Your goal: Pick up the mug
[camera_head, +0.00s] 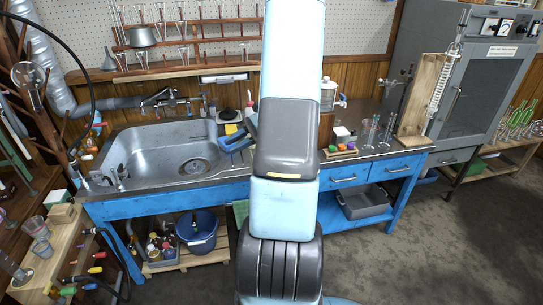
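I cannot make out a mug for certain in the head view. My own light blue and dark grey arm stands upright in the middle of the picture and hides part of the bench behind it. I cannot pick out my gripper. A blue item (236,143) shows at the arm's left edge, by the right rim of the sink; it is partly hidden, and I cannot tell what it is.
A steel sink (168,160) is set in a blue workbench (160,205). Glassware (368,132) and a wooden stand (417,95) are on its right part. A grey cabinet (465,75) stands right. A blue bucket (197,230) sits underneath. The floor (425,240) at right is clear.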

